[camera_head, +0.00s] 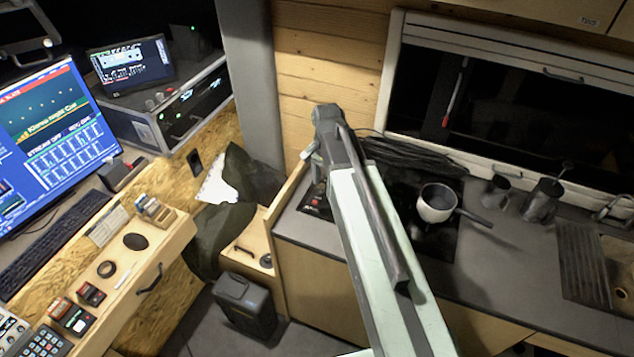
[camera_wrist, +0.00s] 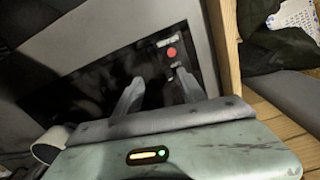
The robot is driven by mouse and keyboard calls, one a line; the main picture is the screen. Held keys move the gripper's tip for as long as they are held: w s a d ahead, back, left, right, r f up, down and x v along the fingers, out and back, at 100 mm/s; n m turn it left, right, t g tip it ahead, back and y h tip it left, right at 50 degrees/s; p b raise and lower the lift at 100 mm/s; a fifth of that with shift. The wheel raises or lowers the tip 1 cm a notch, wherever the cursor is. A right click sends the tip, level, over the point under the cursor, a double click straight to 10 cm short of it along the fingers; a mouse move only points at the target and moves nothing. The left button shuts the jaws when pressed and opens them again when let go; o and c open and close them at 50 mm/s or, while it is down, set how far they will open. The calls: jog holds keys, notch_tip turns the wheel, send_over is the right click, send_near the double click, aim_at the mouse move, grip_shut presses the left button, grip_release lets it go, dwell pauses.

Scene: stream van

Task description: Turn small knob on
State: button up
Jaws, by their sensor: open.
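In the wrist view, a dark glossy panel (camera_wrist: 95,85) lies in front of my gripper (camera_wrist: 160,76). My gripper is open, with its two fingers apart and nothing between them. A small round red control (camera_wrist: 171,53) with pale marks around it sits on the panel, just beyond the right fingertip. I cannot tell whether it is the small knob or a button, nor how it is set. In the head view, a red spot (camera_head: 314,200) shows at the left end of the counter, below the end of my arm, which hides part of that area.
A pot (camera_head: 436,203) stands on the dark cooktop right of my arm. Dark cables (camera_head: 410,155) lie behind it. Mugs stand farther right. A wooden edge (camera_wrist: 227,45) borders the panel on the right. A desk with a monitor (camera_head: 55,125) is at the left.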

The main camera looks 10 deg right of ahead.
aim_at(321, 186)
jog(key=w+m, duration=0.2)
jog(key=w, duration=0.1)
jog(key=w+m, duration=0.1)
jog(key=m, duration=0.1)
jog(key=shift+w+r, duration=0.25)
jog(key=shift+w, duration=0.15)
jog(key=shift+w+r+m, duration=0.1)
jog(key=shift+w+m, duration=0.35)
jog(key=shift+m, duration=0.45)
notch_tip(321, 186, down, 8)
jog(key=b, duration=0.7)
jog(key=shift+b, duration=0.35)
jog(key=shift+c, duration=0.2)
